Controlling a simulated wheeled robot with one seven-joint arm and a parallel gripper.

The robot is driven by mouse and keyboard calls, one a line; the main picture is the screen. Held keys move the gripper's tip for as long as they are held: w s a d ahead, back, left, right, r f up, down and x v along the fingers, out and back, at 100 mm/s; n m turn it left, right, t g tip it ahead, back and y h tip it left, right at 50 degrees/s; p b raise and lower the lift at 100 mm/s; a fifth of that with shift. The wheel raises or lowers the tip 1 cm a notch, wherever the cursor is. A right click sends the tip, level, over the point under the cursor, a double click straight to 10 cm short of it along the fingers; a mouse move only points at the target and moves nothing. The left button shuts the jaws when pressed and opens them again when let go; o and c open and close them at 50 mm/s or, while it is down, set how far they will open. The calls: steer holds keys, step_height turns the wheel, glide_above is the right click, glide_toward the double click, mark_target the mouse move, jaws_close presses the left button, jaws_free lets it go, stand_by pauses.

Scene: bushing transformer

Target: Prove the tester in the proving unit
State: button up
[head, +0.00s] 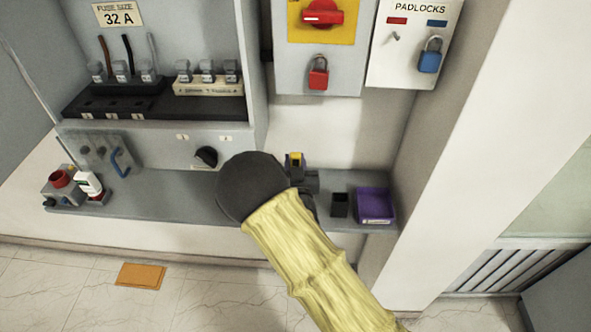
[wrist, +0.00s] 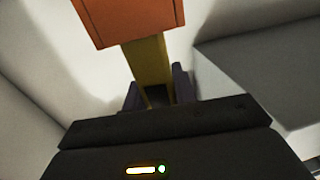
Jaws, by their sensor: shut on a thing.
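My gripper (wrist: 155,92) is shut on a yellow tool with an orange-red block at its end, which looks like the tester (wrist: 148,60). In the head view my gripper (head: 304,181) is above the right part of the grey shelf, partly hidden by my dark wrist joint and yellow sleeve. A small yellow part of the tester (head: 296,160) shows there. A grey box with a round red top (head: 60,179), which may be the proving unit, stands at the shelf's far left, well apart from my gripper.
A white bottle-like item (head: 88,184) stands beside the grey box. A black open holder (head: 339,205) and a purple tray (head: 374,206) sit at the shelf's right end. The fuse cabinet (head: 255,60) and padlock board (head: 413,75) are behind. The shelf's left middle (head: 165,188) is clear.

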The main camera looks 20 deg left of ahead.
step_height(320, 180, up, 8)
steer(key=p, duration=0.3)
steer(key=shift+r+p, duration=0.15)
steer(key=shift+p, duration=0.15)
stand_by(0.4)
